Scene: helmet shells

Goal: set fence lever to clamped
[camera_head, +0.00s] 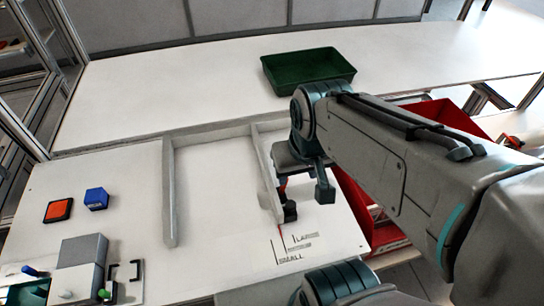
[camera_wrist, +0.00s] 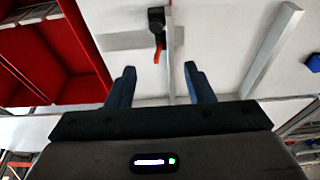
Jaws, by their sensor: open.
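The fence lever shows in the wrist view as a red-orange handle (camera_wrist: 156,57) on a black mount (camera_wrist: 156,20), beyond and between my fingertips. In the head view my gripper (camera_head: 306,187) hangs just above the mount. I cannot tell which setting the lever is in.
A printed scale with SMALL and LARGE marks (camera_head: 292,257) lies in front of the fence. A second grey bar (camera_head: 169,200) stands left. A green tray (camera_head: 308,70) is at the back. A red bin (camera_head: 365,212) is right of the board. An orange button and blue block (camera_head: 96,199) are left.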

